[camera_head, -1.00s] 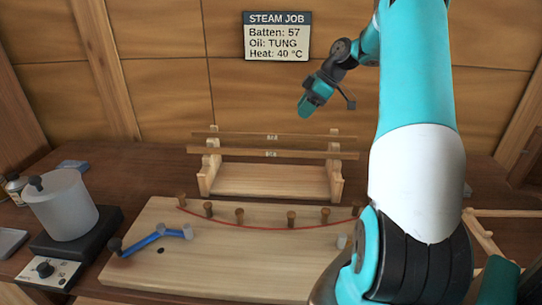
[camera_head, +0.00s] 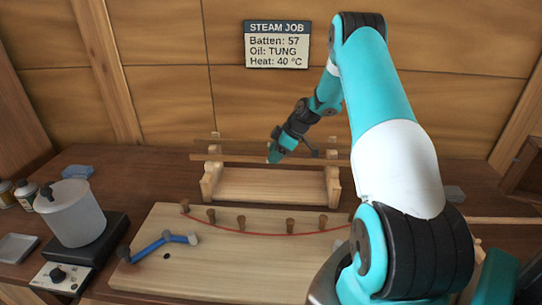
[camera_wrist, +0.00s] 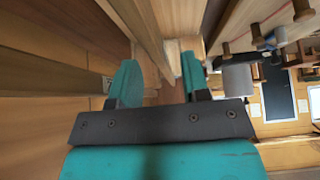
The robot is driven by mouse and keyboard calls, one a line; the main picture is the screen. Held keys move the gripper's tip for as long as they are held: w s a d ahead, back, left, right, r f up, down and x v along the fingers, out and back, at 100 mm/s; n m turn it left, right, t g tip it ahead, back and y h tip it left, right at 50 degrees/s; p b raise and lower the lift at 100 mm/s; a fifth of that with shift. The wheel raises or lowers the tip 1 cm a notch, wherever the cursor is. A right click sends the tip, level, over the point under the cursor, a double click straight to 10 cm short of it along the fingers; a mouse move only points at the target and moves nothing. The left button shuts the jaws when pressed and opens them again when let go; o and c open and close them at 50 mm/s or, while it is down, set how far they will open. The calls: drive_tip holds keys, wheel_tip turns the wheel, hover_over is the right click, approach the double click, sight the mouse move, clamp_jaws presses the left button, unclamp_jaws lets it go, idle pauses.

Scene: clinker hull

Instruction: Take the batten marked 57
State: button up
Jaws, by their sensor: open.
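Two thin wooden battens lie across a wooden rack (camera_head: 211,180), a front batten (camera_head: 228,158) and a back batten (camera_head: 228,140). My gripper (camera_head: 272,157) is at the middle of the front batten and hides the labels there. In the wrist view my gripper (camera_wrist: 158,77) is open. A wooden strip (camera_wrist: 142,32) runs down into the gap between its teal fingers. Another strip (camera_wrist: 50,84), at the left, carries a small tag (camera_wrist: 107,84) showing a 7, partly behind the left finger. I cannot read a full number on either batten.
A wall sign (camera_head: 277,44) reads batten 57, oil TUNG, heat 40 °C. In front of the rack is a board (camera_head: 210,270) with pegs, a curved red line and a blue lever (camera_head: 155,243). A pot (camera_head: 70,213) on a hotplate and bottles stand at left.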

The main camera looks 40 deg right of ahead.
drive_tip(key=shift+x, duration=0.8)
clamp_jaws()
